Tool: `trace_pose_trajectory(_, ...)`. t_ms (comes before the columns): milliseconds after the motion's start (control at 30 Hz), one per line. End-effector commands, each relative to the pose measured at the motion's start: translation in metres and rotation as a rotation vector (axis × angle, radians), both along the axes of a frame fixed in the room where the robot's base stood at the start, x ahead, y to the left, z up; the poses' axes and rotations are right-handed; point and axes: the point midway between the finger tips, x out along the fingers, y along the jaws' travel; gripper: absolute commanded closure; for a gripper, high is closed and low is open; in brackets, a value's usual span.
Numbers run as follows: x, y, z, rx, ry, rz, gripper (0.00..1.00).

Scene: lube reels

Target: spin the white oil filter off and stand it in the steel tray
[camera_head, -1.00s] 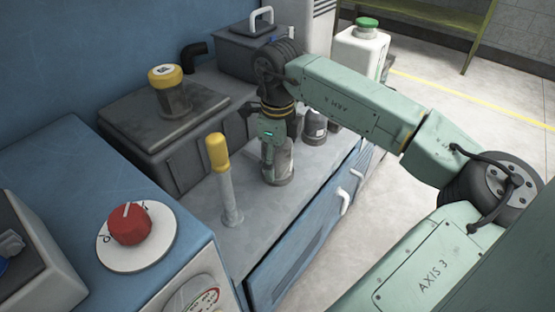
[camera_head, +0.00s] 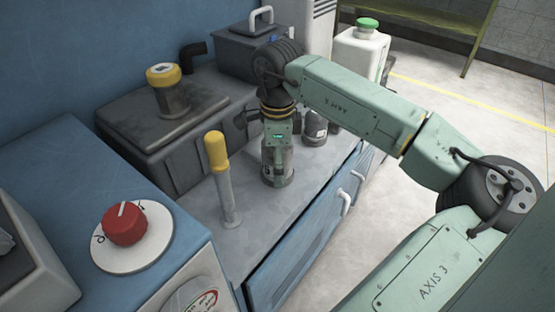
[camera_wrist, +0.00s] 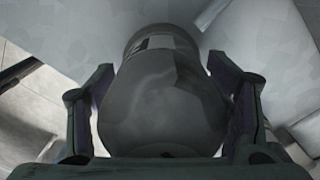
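In the wrist view the filter (camera_wrist: 160,90) fills the space between the two fingers (camera_wrist: 160,100). They appear to press on it from left and right. Its foot is partly hidden. I cannot make out a steel tray for certain in either view.
A yellow-topped post (camera_head: 222,180) stands close left of the gripper. A dark canister (camera_head: 315,125) stands just behind it. A dark box with a yellow-capped filler (camera_head: 166,90) is at the back left. A red dial (camera_head: 124,222) sits on the blue cabinet. A white jug (camera_head: 361,50) is behind.

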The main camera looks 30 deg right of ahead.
Motion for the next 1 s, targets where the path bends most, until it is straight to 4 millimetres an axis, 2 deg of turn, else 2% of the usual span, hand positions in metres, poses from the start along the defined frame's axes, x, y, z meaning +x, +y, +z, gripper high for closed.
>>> trace_pose_trajectory(167, 0.0, 0.0, -0.001, 0.001, 0.002, 0.0, 0.16)
trace_pose_trajectory(567, 0.001, -0.001, 0.008, -0.003, -0.004, -0.003, 0.16)
trace_pose_trajectory(667, 0.001, -0.001, 0.022, -0.003, -0.005, -0.003, 0.16)
trace_pose_trajectory(1000, 0.001, 0.0, 0.092, -0.002, -0.003, -0.002, 0.16)
